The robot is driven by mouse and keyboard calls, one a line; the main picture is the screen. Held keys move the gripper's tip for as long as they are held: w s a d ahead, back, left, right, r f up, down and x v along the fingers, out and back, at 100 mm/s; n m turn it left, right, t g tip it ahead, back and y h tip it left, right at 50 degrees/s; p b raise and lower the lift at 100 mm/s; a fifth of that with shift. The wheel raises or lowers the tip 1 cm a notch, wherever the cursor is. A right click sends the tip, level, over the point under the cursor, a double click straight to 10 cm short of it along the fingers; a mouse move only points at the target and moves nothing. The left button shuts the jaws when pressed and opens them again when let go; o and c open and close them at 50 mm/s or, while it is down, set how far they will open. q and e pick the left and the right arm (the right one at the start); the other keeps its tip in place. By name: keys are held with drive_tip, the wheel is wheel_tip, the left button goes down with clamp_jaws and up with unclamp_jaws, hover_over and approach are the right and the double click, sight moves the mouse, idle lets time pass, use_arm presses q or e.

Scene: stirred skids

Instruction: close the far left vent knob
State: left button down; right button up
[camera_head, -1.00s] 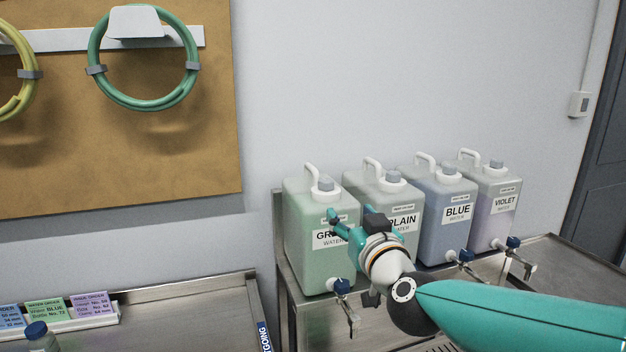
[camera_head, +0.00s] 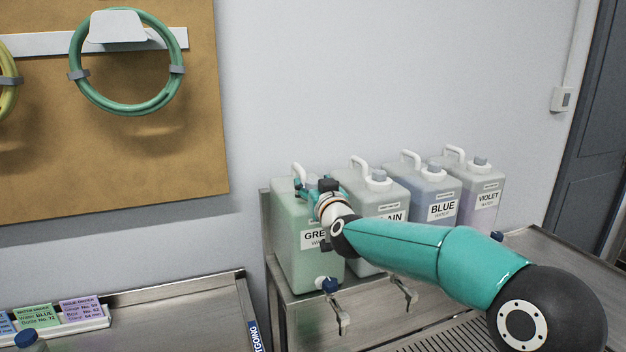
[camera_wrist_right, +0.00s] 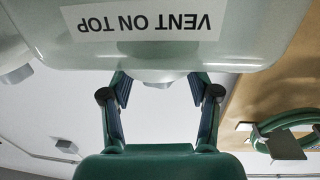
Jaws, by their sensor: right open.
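The far left jug (camera_head: 291,255) is pale green, labelled green water, and stands at the left end of the row. In the head view its top knob is hidden behind my right gripper (camera_head: 316,187), which is at the jug's upper part. In the right wrist view, which is upside down, the jug (camera_wrist_right: 250,35) bears a "VENT ON TOP" label. A pale grey knob (camera_wrist_right: 160,80) shows between the tips of my right gripper (camera_wrist_right: 160,92). The fingers are open, one on each side of it; contact cannot be told. My left gripper is not in view.
The plain jug (camera_head: 389,187), blue jug (camera_head: 430,190) and violet jug (camera_head: 480,190) stand close on the right, with handles and caps. A blue-knobbed tap (camera_head: 328,285) sticks out below the green jug. The wall is behind.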

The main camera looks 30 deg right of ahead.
drive_tip(key=shift+w+d, duration=0.2)
drive_tip(key=shift+w, duration=0.35)
clamp_jaws()
drive_tip(key=shift+a+r+p, duration=0.1)
drive_tip(key=shift+r+p, duration=0.1)
drive_tip(key=shift+p, duration=0.35)
drive_tip(key=m+h+p, duration=0.1)
drive_tip(key=p, duration=0.1)
drive_tip(key=m+g+h+p, duration=0.1)
drive_tip(key=h+p, duration=0.1)
drive_tip(key=p, duration=0.1)
drive_tip(key=shift+w+r, duration=0.1)
drive_tip(key=shift+r, duration=0.1)
drive_tip(key=shift+f+m+g+h+p, duration=0.2)
drive_tip(key=shift+m+g+h+p, duration=0.3)
drive_tip(key=shift+m+g+h, duration=0.15)
drive_tip(key=shift+f, duration=0.15)
unclamp_jaws()
